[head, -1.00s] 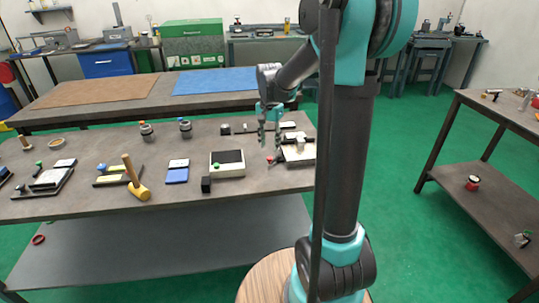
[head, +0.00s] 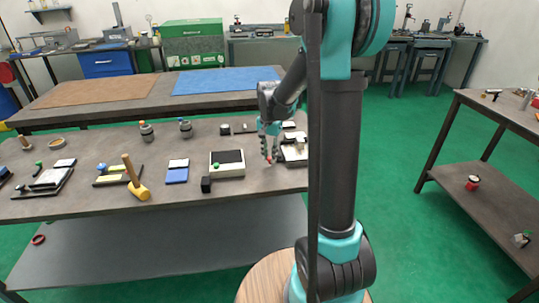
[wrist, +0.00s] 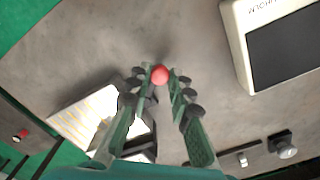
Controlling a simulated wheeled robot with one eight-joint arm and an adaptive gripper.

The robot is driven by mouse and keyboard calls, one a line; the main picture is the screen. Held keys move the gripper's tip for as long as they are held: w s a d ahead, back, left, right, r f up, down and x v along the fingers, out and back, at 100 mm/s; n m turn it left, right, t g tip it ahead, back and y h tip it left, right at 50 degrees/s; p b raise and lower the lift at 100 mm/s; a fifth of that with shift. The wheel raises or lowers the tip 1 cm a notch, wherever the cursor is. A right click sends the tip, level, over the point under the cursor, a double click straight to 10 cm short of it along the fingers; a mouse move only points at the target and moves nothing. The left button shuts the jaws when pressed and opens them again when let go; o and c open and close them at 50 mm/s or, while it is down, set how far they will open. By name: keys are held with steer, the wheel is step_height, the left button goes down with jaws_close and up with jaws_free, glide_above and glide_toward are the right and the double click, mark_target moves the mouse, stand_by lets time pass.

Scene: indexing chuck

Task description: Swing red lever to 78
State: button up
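The red lever's round knob (wrist: 159,75) shows in the wrist view between my fingertips. In the head view the small red knob (head: 268,161) is just below my gripper (head: 270,152). The white and dark indexing fixture (head: 294,156) stands just to the right of it. In the wrist view the fixture's pale marked plate (wrist: 82,116) is partly hidden behind the left finger. My gripper (wrist: 160,72) is open, with a finger on either side of the knob. I cannot tell whether either finger touches it. The lever's shaft and the scale's numbers cannot be made out.
A cream box with a dark panel and green button (head: 227,171) stands to the left, with a small black block (head: 206,185) near it. A mallet (head: 135,180) lies farther left. Small dark parts (wrist: 284,146) sit at the lower right of the wrist view.

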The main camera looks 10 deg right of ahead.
jaws_close()
steer(key=shift+w, duration=0.1)
steer(key=m, duration=0.1)
steer(key=w+a+m, duration=0.1)
steer(key=m, duration=0.1)
steer(key=shift+w, duration=0.15)
steer(key=shift+w+a+m, duration=0.1)
steer(key=shift+w+m, duration=0.45)
steer(key=shift+m, duration=0.55)
steer(key=shift+w+a+m, duration=0.1)
steer(key=shift+w+m, duration=0.4)
steer(key=shift+m, duration=0.6)
steer(key=o, duration=0.8)
jaws_free()
